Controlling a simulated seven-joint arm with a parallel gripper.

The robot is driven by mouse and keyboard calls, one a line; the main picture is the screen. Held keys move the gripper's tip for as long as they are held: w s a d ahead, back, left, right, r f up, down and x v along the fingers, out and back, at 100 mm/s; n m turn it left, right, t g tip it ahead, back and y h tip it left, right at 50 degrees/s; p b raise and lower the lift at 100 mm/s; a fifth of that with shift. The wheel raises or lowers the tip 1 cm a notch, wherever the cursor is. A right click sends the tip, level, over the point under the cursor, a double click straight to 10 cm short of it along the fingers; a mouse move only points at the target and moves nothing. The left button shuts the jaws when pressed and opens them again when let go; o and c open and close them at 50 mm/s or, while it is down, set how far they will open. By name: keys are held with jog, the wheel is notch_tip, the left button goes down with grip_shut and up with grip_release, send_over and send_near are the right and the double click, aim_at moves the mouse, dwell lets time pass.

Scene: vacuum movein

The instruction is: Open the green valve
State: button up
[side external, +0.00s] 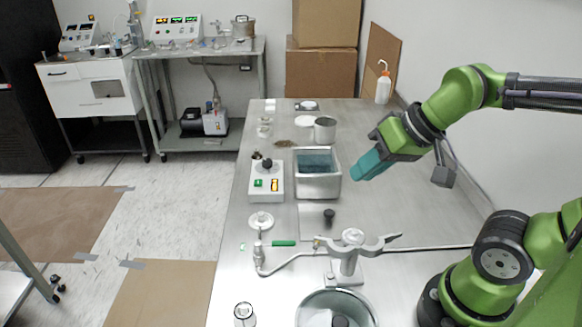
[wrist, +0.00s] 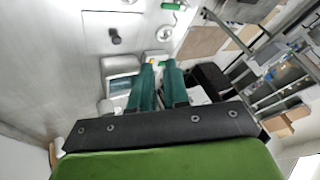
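The green valve handle (side external: 284,243) is a short bar at the front middle of the steel table in the side view. It lies beside an upright metal fitting (side external: 258,245) on a bent metal tube. In the wrist view a green piece that looks like this handle (wrist: 171,6) shows at the top edge. My gripper (side external: 364,171) has teal fingers and hangs above the table, behind and to the right of the valve, well apart from it. In the wrist view a narrow gap shows between its fingers (wrist: 159,72), with nothing held.
A steel water bath (side external: 318,186) and a white hotplate box (side external: 266,186) stand left of my gripper. A metal clamp stand (side external: 352,240) is right of the valve.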

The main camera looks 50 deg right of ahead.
jog(key=w+f+g, duration=0.1)
jog(key=w, duration=0.2)
jog(key=w+a+f+g, duration=0.1)
jog(key=w, duration=0.2)
jog(key=w+f+g, duration=0.1)
jog(key=w+g, duration=0.1)
jog(key=w, duration=0.1)
jog(key=shift+w+a+m, duration=0.15)
jog(key=shift+a+m, duration=0.1)
jog(key=shift+m, duration=0.15)
grip_shut()
jog(key=w+a+f+m+g, duration=0.1)
jog(key=w+m+g, duration=0.3)
jog(key=w, duration=0.4)
jog(key=shift+a+f, duration=0.35)
jog(key=shift+f, duration=0.5)
send_near(275, 245)
jog(key=w+d+f, duration=0.2)
jog(key=d+f, duration=0.2)
jog(key=shift+s+a+f, duration=0.9)
jog(key=shift+s+f, duration=0.1)
jog(key=shift+s, duration=0.05)
jog(key=shift+s+a+f, duration=0.25)
jog(key=shift+s+a, duration=0.05)
jog(key=shift+a, duration=0.05)
